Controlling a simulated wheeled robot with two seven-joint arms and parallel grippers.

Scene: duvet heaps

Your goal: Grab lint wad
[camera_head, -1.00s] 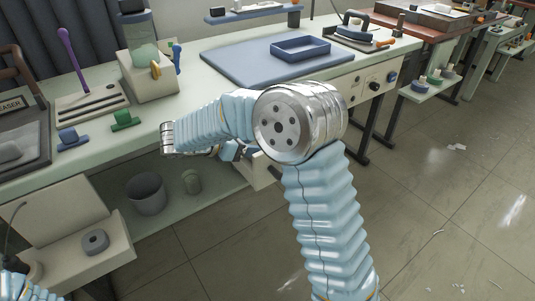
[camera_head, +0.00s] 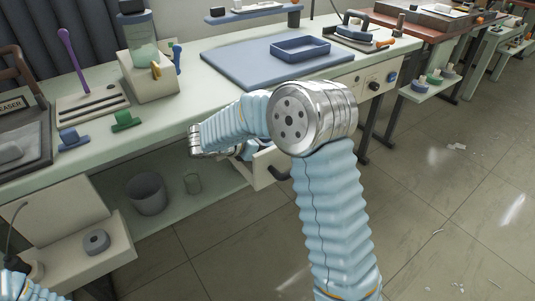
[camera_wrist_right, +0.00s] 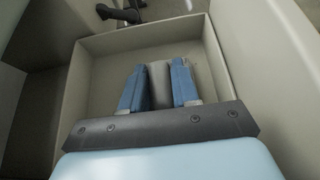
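In the right wrist view, my right gripper (camera_wrist_right: 160,78) reaches down into an open pale drawer (camera_wrist_right: 103,66). Its two blue fingers stand on either side of a smooth grey piece (camera_wrist_right: 160,84), possibly the lint wad. Little or no gap shows beside it. I cannot tell whether the fingers press on it. In the head view the drawer (camera_head: 264,170) sticks out under the bench front, and my right arm hides its inside and most of the gripper. My left gripper is not in view; only part of the left arm shows at lower left.
The pale green bench (camera_head: 190,105) carries a blue mat (camera_head: 235,65) with a blue tray (camera_head: 300,48). A grey bin (camera_head: 147,193) and a small clear cup (camera_head: 193,184) stand on the shelf below. The floor at right is mostly clear.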

